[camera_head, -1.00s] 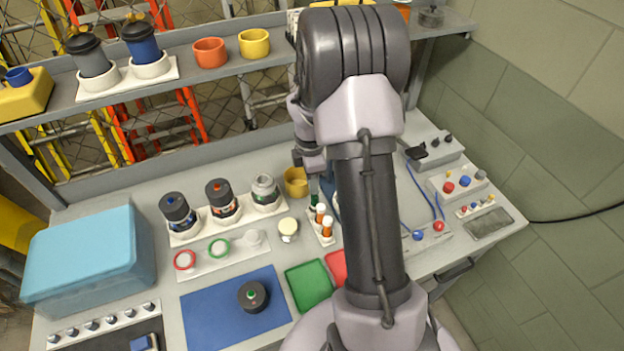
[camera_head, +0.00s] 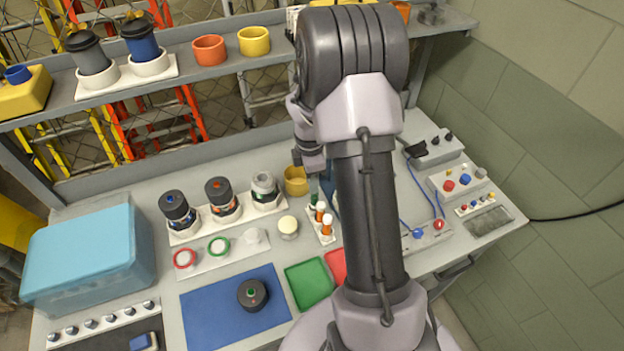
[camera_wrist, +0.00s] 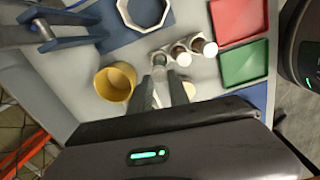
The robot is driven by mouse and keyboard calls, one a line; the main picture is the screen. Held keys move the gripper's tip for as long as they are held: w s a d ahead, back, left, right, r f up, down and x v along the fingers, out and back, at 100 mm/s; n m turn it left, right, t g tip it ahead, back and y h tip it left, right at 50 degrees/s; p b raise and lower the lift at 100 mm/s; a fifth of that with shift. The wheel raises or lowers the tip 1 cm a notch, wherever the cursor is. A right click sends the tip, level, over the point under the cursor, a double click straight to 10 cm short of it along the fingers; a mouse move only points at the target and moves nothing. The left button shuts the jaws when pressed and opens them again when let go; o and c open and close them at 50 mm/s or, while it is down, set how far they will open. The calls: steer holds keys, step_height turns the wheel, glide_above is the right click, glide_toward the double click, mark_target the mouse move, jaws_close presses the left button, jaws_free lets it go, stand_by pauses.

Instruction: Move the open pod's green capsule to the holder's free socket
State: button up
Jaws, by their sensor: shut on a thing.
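The white holder (camera_head: 328,239) stands on the bench beside my arm, with two orange, white-topped capsules (camera_head: 326,228) in it. In the wrist view these capsules (camera_wrist: 178,54) stand in a row beside the holder's end socket (camera_wrist: 158,60). My gripper (camera_wrist: 160,80) is shut at that end socket, on what looks like the green capsule (camera_head: 314,199). The fingers hide much of it, and I cannot tell whether it is fully seated. The open pod (camera_head: 264,188) stands at the right of the pod rack. A black cap with a green centre (camera_head: 252,294) lies on the blue mat.
A yellow cup (camera_head: 296,181) stands close to my gripper and also shows in the wrist view (camera_wrist: 115,83). Green (camera_head: 309,284) and red (camera_head: 337,264) trays lie in front of the holder. Two capped pods (camera_head: 178,211) share the rack. A blue case (camera_head: 80,255) stands at left.

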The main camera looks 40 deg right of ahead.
steer(key=shift+f+b, duration=0.35)
steer(key=shift+f, duration=0.3)
steer(key=shift+f, duration=0.2)
steer(key=shift+f+b, duration=0.6)
steer(key=shift+f, duration=0.15)
steer(key=o, duration=0.9)
steer(key=r+p, duration=0.1)
steer(key=r, duration=0.4)
steer(key=r+p, duration=0.2)
steer(key=r, duration=0.4)
steer(key=r+p, duration=0.1)
steer(key=r, duration=0.5)
steer(key=shift+w+a+r+p, duration=0.1)
steer(key=shift+a+r+p, duration=0.15)
steer(key=shift+p, duration=0.1)
